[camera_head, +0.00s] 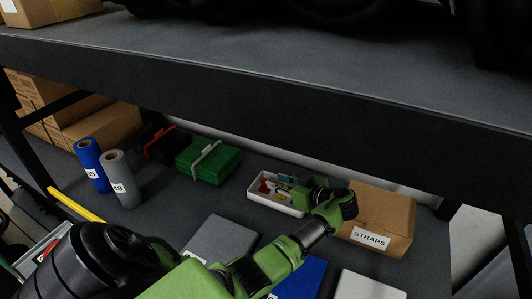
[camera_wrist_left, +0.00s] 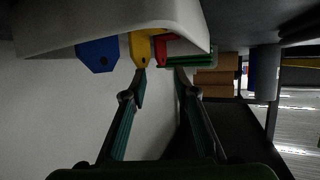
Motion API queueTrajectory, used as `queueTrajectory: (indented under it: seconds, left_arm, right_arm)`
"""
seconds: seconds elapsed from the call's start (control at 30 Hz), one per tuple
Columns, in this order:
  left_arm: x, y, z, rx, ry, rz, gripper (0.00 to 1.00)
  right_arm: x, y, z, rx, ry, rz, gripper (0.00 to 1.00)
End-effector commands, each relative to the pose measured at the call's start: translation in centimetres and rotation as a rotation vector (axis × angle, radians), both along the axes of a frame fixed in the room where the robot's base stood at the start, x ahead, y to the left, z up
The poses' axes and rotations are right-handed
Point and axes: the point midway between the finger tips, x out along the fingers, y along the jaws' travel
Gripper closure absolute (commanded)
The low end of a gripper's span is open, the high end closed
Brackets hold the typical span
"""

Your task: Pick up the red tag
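The red tag (camera_wrist_left: 161,48) sticks out past the rim of a white tray (camera_wrist_left: 110,22) in the left wrist view. A yellow tag (camera_wrist_left: 141,50) stands right beside it, and a blue tag (camera_wrist_left: 98,54) is further left. In the head view the white tray (camera_head: 273,206) sits on the lower shelf with small coloured tags inside; a red one (camera_head: 265,187) shows near its left end. My left gripper (camera_wrist_left: 160,82) is open and empty, its fingertips close to the red and yellow tags. In the head view it reaches over the tray's right end and hides part of the contents.
A cardboard box labelled STRAPS (camera_head: 385,215) stands right of the tray, close to my left wrist. A green case (camera_head: 208,163) is to the left, with blue (camera_head: 90,165) and grey (camera_head: 119,180) rolls beyond. The upper shelf edge (camera_head: 300,110) hangs above.

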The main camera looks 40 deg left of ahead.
Motion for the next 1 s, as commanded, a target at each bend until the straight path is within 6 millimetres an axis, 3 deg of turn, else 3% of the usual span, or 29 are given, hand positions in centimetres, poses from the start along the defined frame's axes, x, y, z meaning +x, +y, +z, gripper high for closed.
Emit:
queueTrajectory:
  seconds: [0.23,0.43,0.47,0.57,0.6,1.0]
  left_arm:
    - [0.1,3.2,-1.5,0.002,0.002,0.001,0.73]
    - [0.1,3.3,-1.5,0.0,0.001,0.001,0.73]
    - [0.1,3.3,-1.5,0.0,0.001,0.001,0.75]
    - [0.1,3.2,-1.4,0.0,0.001,0.001,0.98]
    - [0.1,3.2,-1.4,0.0,0.001,0.001,1.0]
    - [0.1,3.2,-1.2,0.0,0.001,0.001,1.0]
  right_arm:
    - [0.0,-0.1,-0.8,-0.002,0.0,-0.001,1.0]
    - [0.0,-0.2,-0.7,-0.002,0.001,-0.001,1.0]
    - [0.0,-0.3,-0.7,-0.003,0.0,-0.001,1.0]
    - [-0.1,-0.4,-0.7,-0.004,0.001,-0.001,1.0]
    - [-0.1,-0.4,-0.7,-0.005,0.001,-0.001,1.0]
    - [-0.3,-0.5,-0.6,-0.006,0.004,-0.002,1.0]
